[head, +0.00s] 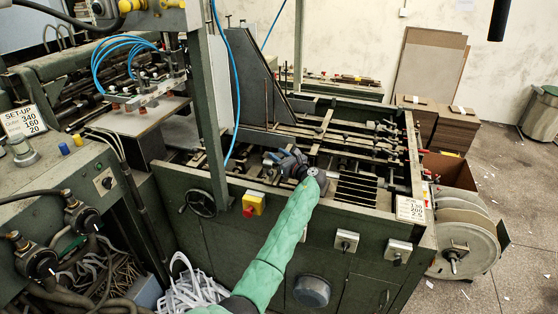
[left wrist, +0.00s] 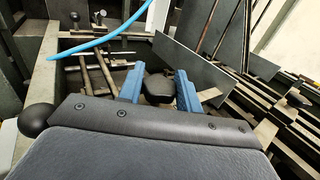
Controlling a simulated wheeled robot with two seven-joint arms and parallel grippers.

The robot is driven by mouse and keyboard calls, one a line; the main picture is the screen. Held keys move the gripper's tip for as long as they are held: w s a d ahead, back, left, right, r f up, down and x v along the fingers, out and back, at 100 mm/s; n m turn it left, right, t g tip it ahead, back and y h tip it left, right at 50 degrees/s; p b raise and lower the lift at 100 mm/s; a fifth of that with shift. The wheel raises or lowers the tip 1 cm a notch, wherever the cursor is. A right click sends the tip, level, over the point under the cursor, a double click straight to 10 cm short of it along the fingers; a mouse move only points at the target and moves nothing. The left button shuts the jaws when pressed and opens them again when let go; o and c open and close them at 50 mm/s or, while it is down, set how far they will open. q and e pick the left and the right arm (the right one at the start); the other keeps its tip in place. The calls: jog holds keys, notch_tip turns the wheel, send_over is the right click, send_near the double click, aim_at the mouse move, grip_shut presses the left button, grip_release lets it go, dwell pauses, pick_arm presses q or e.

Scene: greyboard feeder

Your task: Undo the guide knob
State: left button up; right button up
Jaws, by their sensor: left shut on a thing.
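The guide knob (left wrist: 159,88) is a dark, rounded piece between the two blue fingers of my left gripper (left wrist: 160,92) in the left wrist view. The fingers are shut on it, one on each side. In the head view my left gripper (head: 274,158) is over the near left part of the feeder bed, at the end of my green-sleeved arm. The knob cannot be made out clearly there, behind the gripper. How far it is unscrewed cannot be told. My right gripper is not in view.
Feeder rails and slats (head: 355,187) lie right of the gripper. A grey upright plate (head: 255,85) and a blue hose (head: 234,90) stand close behind it. A handwheel (head: 201,203) and a yellow switch box (head: 254,203) are on the front panel. Floor is open at the far right.

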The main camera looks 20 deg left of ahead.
aim_at(283, 157)
pick_arm(q)
jog(key=shift+n+g, duration=0.3)
jog(key=shift+g, duration=0.1)
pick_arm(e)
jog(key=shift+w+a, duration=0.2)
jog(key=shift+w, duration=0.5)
pick_arm(q)
jog(key=o, duration=1)
jog(key=shift+s+d+f+b, duration=0.1)
jog(key=shift+s+d+b, duration=0.2)
jog(key=shift+d+b, duration=0.2)
jog(key=shift+b+v, duration=1.4)
jog(key=shift+v, duration=1.95)
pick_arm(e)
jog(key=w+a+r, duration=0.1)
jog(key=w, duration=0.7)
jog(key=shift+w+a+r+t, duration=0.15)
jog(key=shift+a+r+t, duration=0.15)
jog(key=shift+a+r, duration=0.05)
